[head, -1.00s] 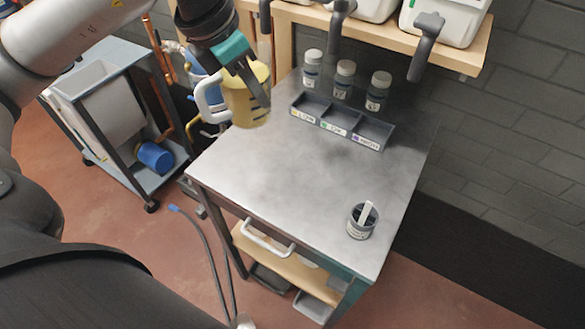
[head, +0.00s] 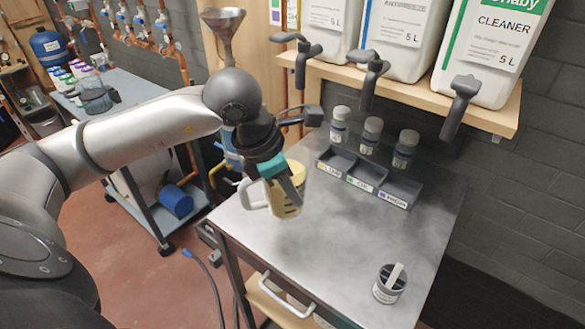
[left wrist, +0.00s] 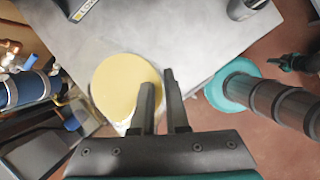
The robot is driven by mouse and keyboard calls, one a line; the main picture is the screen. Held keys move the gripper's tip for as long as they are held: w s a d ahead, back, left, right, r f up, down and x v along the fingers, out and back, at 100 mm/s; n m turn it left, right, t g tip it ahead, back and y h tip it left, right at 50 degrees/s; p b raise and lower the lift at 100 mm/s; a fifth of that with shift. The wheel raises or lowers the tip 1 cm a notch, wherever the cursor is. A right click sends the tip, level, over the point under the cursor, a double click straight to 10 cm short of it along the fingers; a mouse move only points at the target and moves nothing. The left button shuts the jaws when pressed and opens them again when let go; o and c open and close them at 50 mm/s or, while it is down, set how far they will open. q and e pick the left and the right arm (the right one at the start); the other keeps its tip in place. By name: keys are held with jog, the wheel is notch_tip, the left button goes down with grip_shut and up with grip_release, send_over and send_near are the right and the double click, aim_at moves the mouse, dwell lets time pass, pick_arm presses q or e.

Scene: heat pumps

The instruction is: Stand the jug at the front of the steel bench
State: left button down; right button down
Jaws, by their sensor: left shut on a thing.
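The jug (head: 287,199) has a pale handle (head: 255,195) on its left and yellow contents. My left gripper (head: 290,190) is shut on the jug, coming from above. In the left wrist view the yellow round top (left wrist: 122,82) lies left of the fingers (left wrist: 163,98), one of which overlaps it. The jug is upright or nearly so, over the left part of the steel bench (head: 320,240). I cannot tell whether its base touches the bench.
A three-part labelled tray (head: 368,180) and three small bottles (head: 371,135) stand at the back. A tub with a white strip (head: 389,284) stands at the front right. Taps (head: 461,107) overhang the back. The bench middle is clear.

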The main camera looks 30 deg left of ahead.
aim_at(292, 217)
pick_arm(q)
jog(key=shift+f+b, duration=0.5)
jog(key=shift+f, duration=3.2)
jog(key=shift+f, duration=0.15)
jog(key=c, duration=0.9)
grip_release()
jog(key=shift+r, duration=0.2)
jog(key=p+v, duration=0.1)
jog(key=v, duration=1)
jog(key=shift+s+r, duration=0.1)
jog(key=shift+r, duration=0.3)
